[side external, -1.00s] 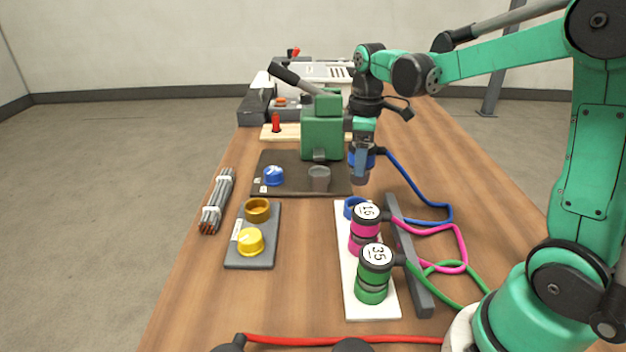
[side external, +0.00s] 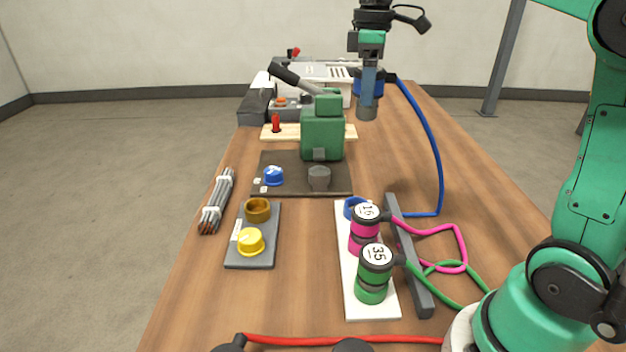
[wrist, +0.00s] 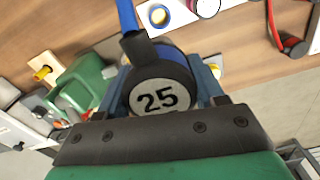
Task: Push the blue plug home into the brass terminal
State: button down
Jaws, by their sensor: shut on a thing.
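The blue plug (wrist: 160,97) has a dark round cap marked 25 and a blue cable. My gripper (side external: 368,100) is shut on it and holds it high above the table, behind the white rack strip. In the wrist view, the jaws stand on both sides of the cap. In the side view, the fingers hide much of the plug (side external: 358,88). The brass terminal (side external: 257,207) is an open ring on a grey plate (side external: 252,260), beside a yellow knob (side external: 249,242). It stands left of and well below my gripper, apart from the plug.
A green lever press (side external: 322,135) stands on a dark board with a blue knob (side external: 273,176) and a grey terminal (side external: 319,178). Pink (side external: 364,240) and green (side external: 372,285) plugs stand in the white rack, beside an empty blue ring. A wire bundle (side external: 218,200) lies left.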

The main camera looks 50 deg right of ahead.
jog(key=w+a+f+n, duration=0.4)
jog(key=w+a+f, duration=0.7)
jog(key=w+a, duration=0.25)
jog(key=shift+a+f, duration=0.15)
jog(key=shift+f, duration=1.15)
jog(key=shift+a+f, duration=0.15)
jog(key=shift+f, duration=1.15)
jog(key=shift+f, duration=1.7)
jog(key=shift+c, duration=0.2)
grip_release()
